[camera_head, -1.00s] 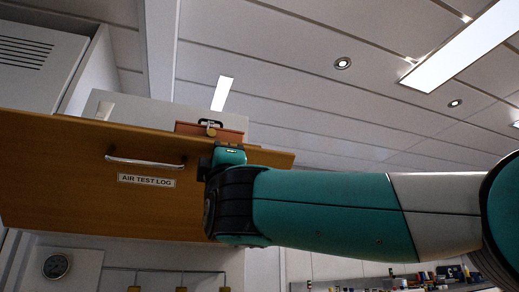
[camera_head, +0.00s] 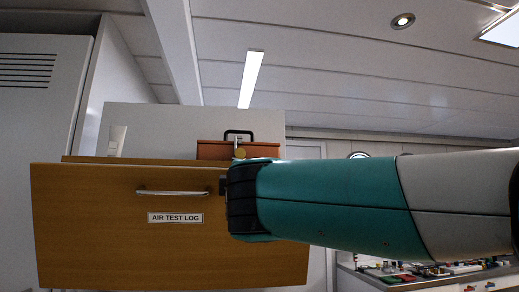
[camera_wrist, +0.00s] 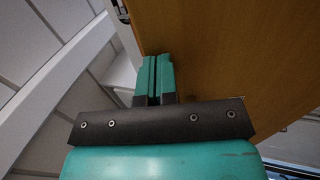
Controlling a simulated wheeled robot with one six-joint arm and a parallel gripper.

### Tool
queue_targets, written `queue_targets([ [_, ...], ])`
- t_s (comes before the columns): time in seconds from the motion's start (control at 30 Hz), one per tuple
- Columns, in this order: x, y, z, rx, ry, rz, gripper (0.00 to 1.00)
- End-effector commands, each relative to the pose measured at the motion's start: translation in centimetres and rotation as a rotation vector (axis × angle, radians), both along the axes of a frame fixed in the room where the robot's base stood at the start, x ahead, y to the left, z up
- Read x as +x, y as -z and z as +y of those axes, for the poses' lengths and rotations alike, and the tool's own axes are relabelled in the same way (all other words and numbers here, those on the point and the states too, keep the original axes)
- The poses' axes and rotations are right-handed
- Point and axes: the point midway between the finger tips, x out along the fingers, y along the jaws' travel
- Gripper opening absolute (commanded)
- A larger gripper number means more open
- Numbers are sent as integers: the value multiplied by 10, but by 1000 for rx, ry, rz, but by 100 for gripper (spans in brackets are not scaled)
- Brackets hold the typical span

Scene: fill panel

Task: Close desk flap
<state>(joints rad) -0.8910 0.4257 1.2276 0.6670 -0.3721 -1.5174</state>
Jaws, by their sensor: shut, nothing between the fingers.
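The desk flap (camera_head: 110,235) is a brown wooden panel at the left and centre of the head view.
A brown case (camera_head: 215,150) with a black handle sits behind the flap's upper edge. A grey cabinet (camera_head: 40,120) stands at the left. A workbench with small items (camera_head: 430,270) is at the lower right.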

Motion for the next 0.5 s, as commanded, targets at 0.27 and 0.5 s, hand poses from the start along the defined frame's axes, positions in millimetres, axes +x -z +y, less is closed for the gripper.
queue_targets([
  [0.27,37,-27,13,-39,-4,148,0],
  [0.5,64,-30,19,-62,-4,244,0],
])
